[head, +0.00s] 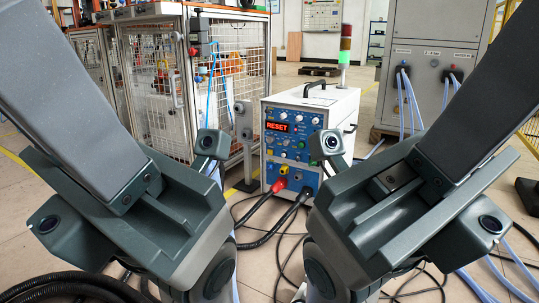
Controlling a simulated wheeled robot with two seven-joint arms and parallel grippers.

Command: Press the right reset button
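The white induction heater (338,106) stands on the floor in the middle, behind my arms. Its blue front panel (273,141) carries several small knobs and buttons and a lit red display (278,126) reading RESET. Which control is the right reset button is too small to tell.
Red and black cables (262,232) run from the heater's front over the floor. A signal tower (345,46) rises behind it. A fenced cell (240,68) stands at the back left, a grey cabinet (432,25) at the back right. A gap lies between my grippers.

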